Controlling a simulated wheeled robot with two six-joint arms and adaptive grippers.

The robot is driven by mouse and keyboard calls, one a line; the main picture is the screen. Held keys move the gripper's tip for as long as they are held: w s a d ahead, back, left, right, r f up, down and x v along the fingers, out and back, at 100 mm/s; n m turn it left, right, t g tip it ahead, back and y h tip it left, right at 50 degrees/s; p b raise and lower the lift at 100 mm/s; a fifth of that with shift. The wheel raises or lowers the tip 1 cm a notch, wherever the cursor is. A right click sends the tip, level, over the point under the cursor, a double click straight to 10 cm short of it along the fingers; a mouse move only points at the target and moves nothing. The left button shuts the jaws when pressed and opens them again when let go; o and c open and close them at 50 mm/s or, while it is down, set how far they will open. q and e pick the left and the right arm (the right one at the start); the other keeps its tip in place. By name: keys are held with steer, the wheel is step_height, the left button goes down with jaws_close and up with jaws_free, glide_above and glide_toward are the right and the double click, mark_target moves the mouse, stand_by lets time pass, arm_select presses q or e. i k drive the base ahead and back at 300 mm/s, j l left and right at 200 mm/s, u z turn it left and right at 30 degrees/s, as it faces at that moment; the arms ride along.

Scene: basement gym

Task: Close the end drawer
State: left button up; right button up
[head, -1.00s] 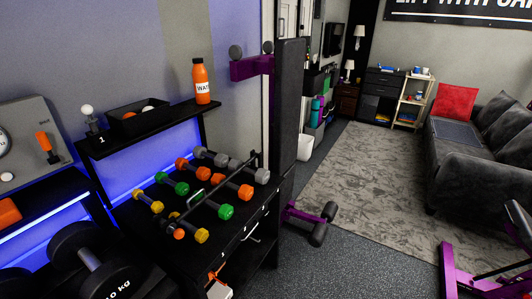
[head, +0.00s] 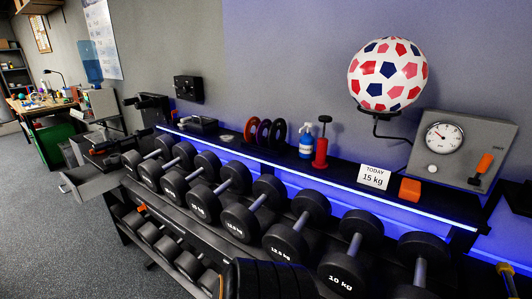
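A grey drawer (head: 92,181) sticks out at the far left end of the dumbbell rack, in the left part of the head view. It stands open, with its front panel and a small handle (head: 64,188) turned toward the open floor on the left. Its interior is too small to make out clearly.
A long rack (head: 185,222) of black dumbbells fills the middle and right. Its top shelf carries a sign (head: 374,177), an orange block (head: 410,190) and a blue spray bottle (head: 306,140). A patterned ball (head: 388,74) sits above. A workbench (head: 42,105) stands back left. Grey floor (head: 50,245) is clear at left.

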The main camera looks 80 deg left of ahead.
mark_target(85, 182)
steer(key=u, duration=4.35)
steer(key=z, duration=0.45)
steer(key=i+j+z, duration=0.6)
steer(key=i+j, duration=0.3)
steer(key=i+j+z, duration=0.3)
steer(key=j, duration=0.4)
steer(key=i+l, duration=0.05)
